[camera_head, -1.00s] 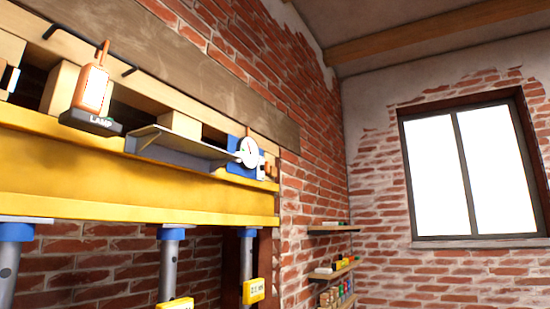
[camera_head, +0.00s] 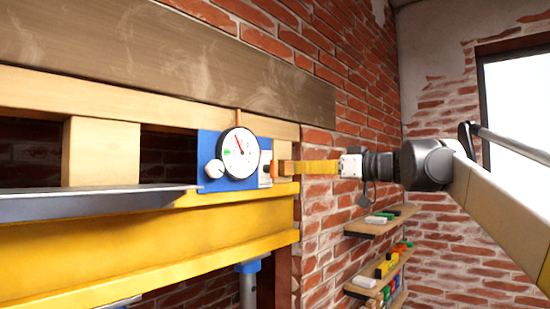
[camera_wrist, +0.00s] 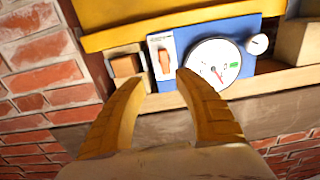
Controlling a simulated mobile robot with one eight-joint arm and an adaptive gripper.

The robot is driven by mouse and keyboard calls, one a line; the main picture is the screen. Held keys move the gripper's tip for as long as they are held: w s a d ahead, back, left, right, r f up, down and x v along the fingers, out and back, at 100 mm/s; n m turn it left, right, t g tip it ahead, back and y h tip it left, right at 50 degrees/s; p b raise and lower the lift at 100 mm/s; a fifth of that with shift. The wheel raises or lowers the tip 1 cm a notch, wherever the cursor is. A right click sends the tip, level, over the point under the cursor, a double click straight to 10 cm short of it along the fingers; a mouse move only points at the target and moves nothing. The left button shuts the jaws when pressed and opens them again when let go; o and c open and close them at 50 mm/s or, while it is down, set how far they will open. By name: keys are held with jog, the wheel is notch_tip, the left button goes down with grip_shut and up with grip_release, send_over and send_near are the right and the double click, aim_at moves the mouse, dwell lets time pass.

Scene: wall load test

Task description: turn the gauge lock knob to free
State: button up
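The pressure gauge (camera_head: 239,153), white with a dark rim and red needle, sits on a blue panel (camera_head: 209,146); it also shows in the wrist view (camera_wrist: 213,65). Beside it is a white plate (camera_wrist: 154,44) with an orange elongated knob (camera_wrist: 164,62), which looks close to upright in the wrist view. A small white dial (camera_head: 214,169) is on the gauge's other side. My gripper (camera_wrist: 158,79) has its yellow fingers apart, pointing at the plate, with the knob in line with the gap. Contact cannot be told. In the head view my gripper (camera_head: 280,168) partly hides the plate.
A yellow beam (camera_head: 150,245) runs below the panel, and a grey shelf (camera_head: 90,203) juts out at left. A wooden block (camera_wrist: 126,65) is close beside the plate. Wall shelves (camera_head: 381,222) with small items stand behind my arm. A brick wall is at right.

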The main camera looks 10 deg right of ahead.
aim_at(276, 167)
jog(key=x, duration=0.3)
jog(key=p+x, duration=0.1)
jog(key=x, duration=0.2)
jog(key=p+x, duration=0.1)
jog(key=x, duration=0.2)
jog(key=shift+s+a+r, duration=0.1)
jog(key=shift+a+r, duration=0.1)
jog(key=shift+a, duration=0.35)
jog(key=shift+w+a, duration=0.35)
jog(key=shift+a, duration=0.05)
jog(key=shift+w+d, duration=0.1)
grip_shut()
jog(key=shift+d, duration=0.1)
